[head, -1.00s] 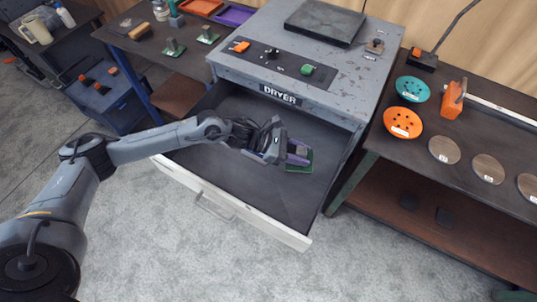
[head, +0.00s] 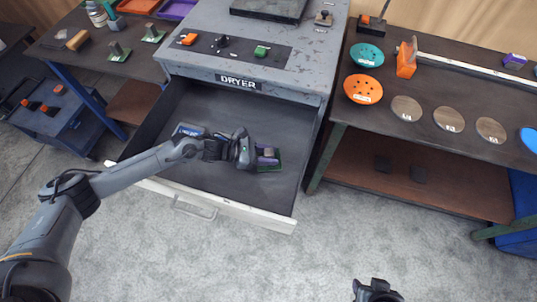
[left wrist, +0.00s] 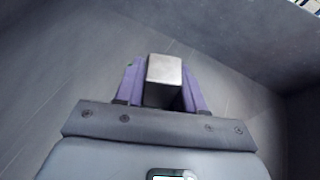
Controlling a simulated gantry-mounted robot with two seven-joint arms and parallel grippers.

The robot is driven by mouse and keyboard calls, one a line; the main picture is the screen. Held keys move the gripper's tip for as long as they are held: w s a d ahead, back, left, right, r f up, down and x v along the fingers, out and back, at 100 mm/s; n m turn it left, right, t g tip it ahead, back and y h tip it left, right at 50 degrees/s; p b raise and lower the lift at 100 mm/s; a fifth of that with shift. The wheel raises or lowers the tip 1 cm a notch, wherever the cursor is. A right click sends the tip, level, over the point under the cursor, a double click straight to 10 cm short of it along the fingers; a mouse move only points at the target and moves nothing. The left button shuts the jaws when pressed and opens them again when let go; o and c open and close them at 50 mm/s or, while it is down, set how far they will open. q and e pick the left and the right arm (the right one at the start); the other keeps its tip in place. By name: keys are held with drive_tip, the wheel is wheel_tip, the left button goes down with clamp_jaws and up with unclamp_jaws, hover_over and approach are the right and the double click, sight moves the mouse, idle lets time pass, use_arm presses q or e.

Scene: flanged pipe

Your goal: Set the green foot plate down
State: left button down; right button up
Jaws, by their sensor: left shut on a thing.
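The green foot plate (head: 274,167) shows as a green edge under my left gripper (head: 266,155), inside the open dryer drawer (head: 200,207). Its grey metal post (left wrist: 164,72) stands between the two purple fingers in the left wrist view, and my left gripper is shut on it. The fingers and wrist hide most of the plate in the head view. I cannot tell whether the plate touches the drawer floor. My right gripper (head: 376,290) shows only partly at the bottom edge of the head view, and its jaw state is unclear.
The dryer (head: 270,25) stands behind the drawer. Two similar green plates with posts, one of them here (head: 118,52), stand on the left table. Bare drawer floor lies around the held plate.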

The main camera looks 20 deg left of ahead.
use_arm(q)
drive_tip(key=shift+w, duration=0.1)
drive_tip(key=c, duration=1.1)
unclamp_jaws()
drive_tip(key=shift+f, duration=0.15)
drive_tip(key=o, duration=0.4)
drive_tip(key=shift+a+r, duration=0.2)
drive_tip(key=shift+r, duration=0.05)
drive_tip(key=p+v, duration=0.1)
drive_tip(key=v, duration=1)
drive_tip(key=shift+s+a, duration=0.3)
drive_tip(key=shift+a, duration=0.05)
